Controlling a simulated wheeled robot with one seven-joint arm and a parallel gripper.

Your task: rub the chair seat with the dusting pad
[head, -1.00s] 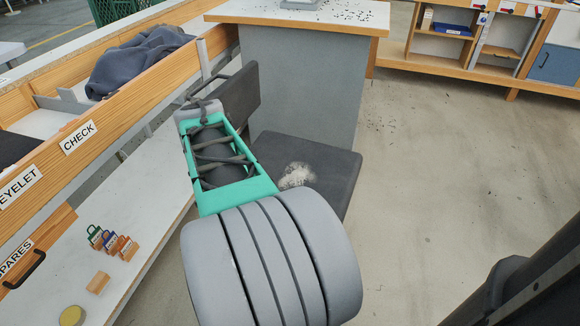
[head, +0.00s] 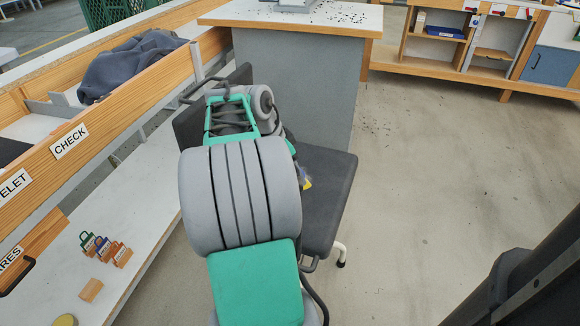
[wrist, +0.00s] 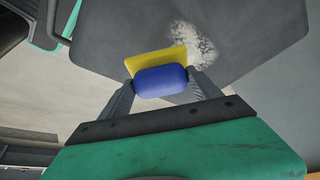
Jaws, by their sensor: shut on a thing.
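The chair seat (head: 328,190) is a dark grey slab in front of the grey-sided table. In the wrist view the seat (wrist: 115,45) fills the upper middle, with a pale dust patch (wrist: 194,45) on it. The dusting pad (wrist: 160,80) has a blue body and a yellow back part. My gripper (wrist: 161,86) is shut on the pad, one finger at each side. The pad appears just beside the dust patch; I cannot tell if it touches the seat. In the head view a bit of the pad (head: 307,183) shows past my arm, which hides the gripper and the dust.
The chair's dark backrest (head: 190,125) stands at the seat's left. The grey table (head: 300,95) is behind the chair. A wooden bench (head: 150,215) with small tagged items runs along the left. The floor (head: 430,190) to the right is clear.

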